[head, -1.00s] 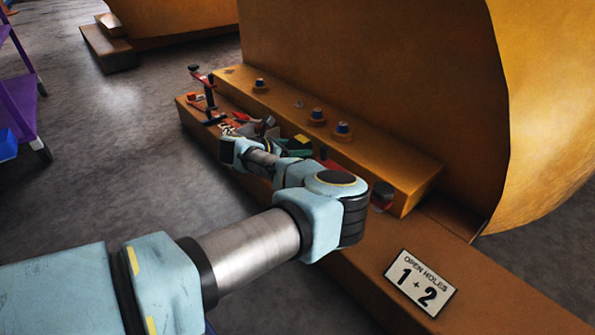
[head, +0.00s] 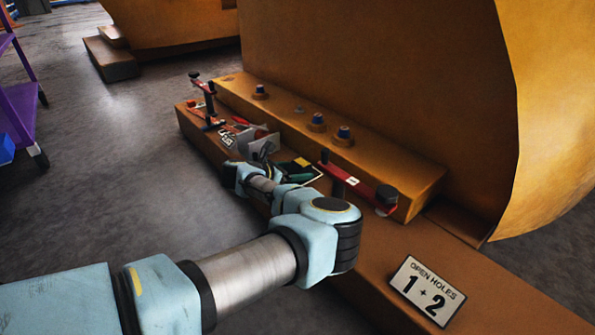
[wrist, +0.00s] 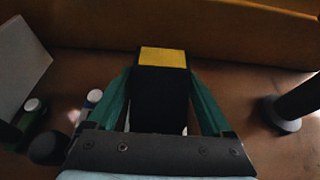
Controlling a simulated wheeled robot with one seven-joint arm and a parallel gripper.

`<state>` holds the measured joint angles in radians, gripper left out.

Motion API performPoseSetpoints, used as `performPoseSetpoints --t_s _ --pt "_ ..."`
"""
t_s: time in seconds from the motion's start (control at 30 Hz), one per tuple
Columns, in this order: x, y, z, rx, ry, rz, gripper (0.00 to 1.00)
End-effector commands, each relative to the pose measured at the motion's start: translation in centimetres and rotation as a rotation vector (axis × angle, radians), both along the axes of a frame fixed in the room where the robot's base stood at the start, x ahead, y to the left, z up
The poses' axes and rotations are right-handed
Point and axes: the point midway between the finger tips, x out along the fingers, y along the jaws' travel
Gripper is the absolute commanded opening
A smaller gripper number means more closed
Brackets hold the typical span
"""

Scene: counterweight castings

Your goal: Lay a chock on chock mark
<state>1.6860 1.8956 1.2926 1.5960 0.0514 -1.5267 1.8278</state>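The chock is a black block with a yellow end (head: 301,163). In the wrist view the chock (wrist: 160,95) stands between the two green fingers of my gripper (wrist: 162,85). The fingers lean in against its sides, shut on it. In the head view my gripper (head: 292,174) is low over the brown ledge, in front of the raised step. A thin pale outline (head: 319,172) shows on the ledge beside the chock, perhaps part of the chock mark. The rest is hidden by my gripper and the chock. I cannot tell whether the chock touches the ledge.
Another red clamp (head: 205,95), a grey plate (head: 262,143) and small parts crowd the ledge's left. Blue-topped plugs (head: 343,133) sit on the step (head: 395,170). A sign (head: 427,290) reads "OPEN HOLES 1 + 2".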

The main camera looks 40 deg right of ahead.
Motion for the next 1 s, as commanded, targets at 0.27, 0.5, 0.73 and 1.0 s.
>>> performPoseSetpoints --t_s 0.27,0.5,0.73,1.0 --pt "0.0 0.0 0.0 0.000 0.000 0.000 1.00" --pt "0.1 0.9 0.9 0.001 0.000 0.001 1.00" --pt "0.4 5.1 3.0 0.002 0.000 0.003 1.00" --pt "0.6 9.6 4.5 0.002 0.000 0.002 1.00"
